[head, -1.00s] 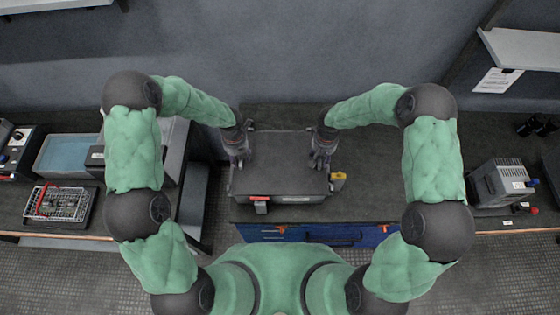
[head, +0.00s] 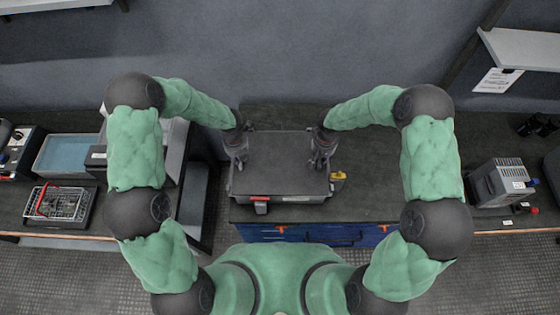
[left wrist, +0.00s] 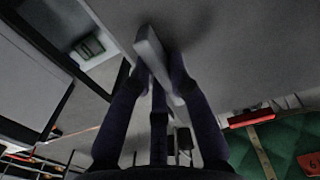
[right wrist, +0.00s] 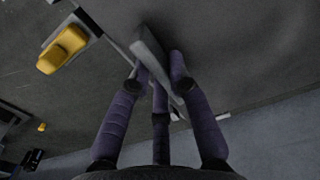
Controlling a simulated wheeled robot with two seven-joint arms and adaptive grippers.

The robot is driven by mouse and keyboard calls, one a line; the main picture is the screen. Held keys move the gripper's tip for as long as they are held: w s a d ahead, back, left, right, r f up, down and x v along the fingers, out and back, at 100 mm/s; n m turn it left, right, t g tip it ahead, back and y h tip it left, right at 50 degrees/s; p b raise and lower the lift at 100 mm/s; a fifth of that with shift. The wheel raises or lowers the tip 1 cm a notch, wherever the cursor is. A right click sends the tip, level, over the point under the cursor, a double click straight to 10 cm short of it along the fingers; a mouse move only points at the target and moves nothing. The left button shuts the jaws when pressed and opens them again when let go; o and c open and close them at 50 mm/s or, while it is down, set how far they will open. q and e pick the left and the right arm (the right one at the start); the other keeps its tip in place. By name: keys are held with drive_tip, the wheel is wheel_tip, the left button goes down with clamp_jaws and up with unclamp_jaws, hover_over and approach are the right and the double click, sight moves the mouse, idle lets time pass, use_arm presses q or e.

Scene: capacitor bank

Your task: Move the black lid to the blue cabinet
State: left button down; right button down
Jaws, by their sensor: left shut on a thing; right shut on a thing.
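The black lid (head: 280,165) is a flat dark rectangular piece in the middle of the head view. It lies level over the left part of the blue cabinet's dark top; I cannot tell whether it touches. The blue cabinet (head: 375,238) shows its blue front below. My left gripper (head: 237,155) is shut on the lid's left grey handle, seen in the left wrist view (left wrist: 160,75). My right gripper (head: 322,155) is shut on the right handle, seen in the right wrist view (right wrist: 160,75). The lid's underside is hidden.
A red-topped part (head: 260,203) and a yellow-topped part (head: 338,180) sit at the lid's front and right edges. The cabinet top (head: 375,175) is clear to the right. A wire basket (head: 62,203) and a blue tray (head: 68,155) stand left. A grey device (head: 500,183) stands right.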

use_arm(q)
drive_tip(key=shift+r, duration=0.2)
use_arm(e)
drive_tip(key=shift+r, duration=0.2)
